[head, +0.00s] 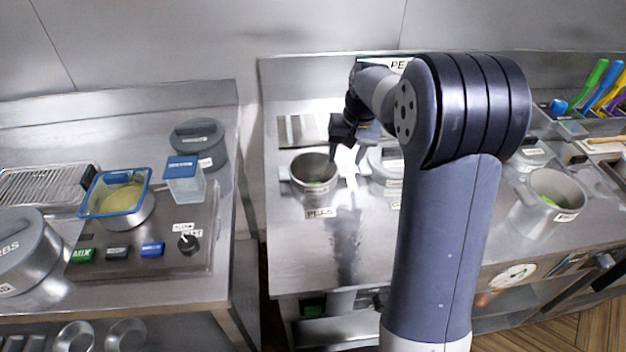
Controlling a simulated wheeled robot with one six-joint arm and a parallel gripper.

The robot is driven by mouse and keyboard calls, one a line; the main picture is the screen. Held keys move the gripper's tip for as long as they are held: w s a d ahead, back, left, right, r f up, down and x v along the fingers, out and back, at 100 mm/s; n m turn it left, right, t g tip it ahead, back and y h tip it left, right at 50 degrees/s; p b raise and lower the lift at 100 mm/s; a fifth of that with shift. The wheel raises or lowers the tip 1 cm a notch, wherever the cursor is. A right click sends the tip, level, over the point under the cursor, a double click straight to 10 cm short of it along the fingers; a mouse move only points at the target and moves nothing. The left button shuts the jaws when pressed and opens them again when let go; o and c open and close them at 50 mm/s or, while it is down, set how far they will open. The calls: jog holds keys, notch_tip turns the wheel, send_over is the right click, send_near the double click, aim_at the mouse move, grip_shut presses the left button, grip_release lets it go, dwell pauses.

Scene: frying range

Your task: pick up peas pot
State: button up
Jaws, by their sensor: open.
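The peas pot (315,173) is a small open metal pot on the middle steel counter, with green contents low inside. A label reading PEAS sits at its front. My gripper (345,160) is just above and behind the pot's right side, pointing down, and looks open and empty. I cannot tell whether a finger touches the rim. My arm hides part of the counter to the right.
A lidded metal pot (385,163) stands close to the right of the peas pot. Another open pot (550,203) with green contents stands further right. The left counter holds a blue-rimmed basket (117,194) and a clear container (185,182). The counter front (310,250) is clear.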

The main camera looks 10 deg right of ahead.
aim_at(342, 169)
jog(key=f, duration=0.4)
jog(key=shift+w+a+f+p, duration=0.15)
jog(key=shift+w+f+p, duration=0.05)
jog(key=shift+f+p, duration=0.15)
jog(key=shift+r, duration=0.1)
grip_shut()
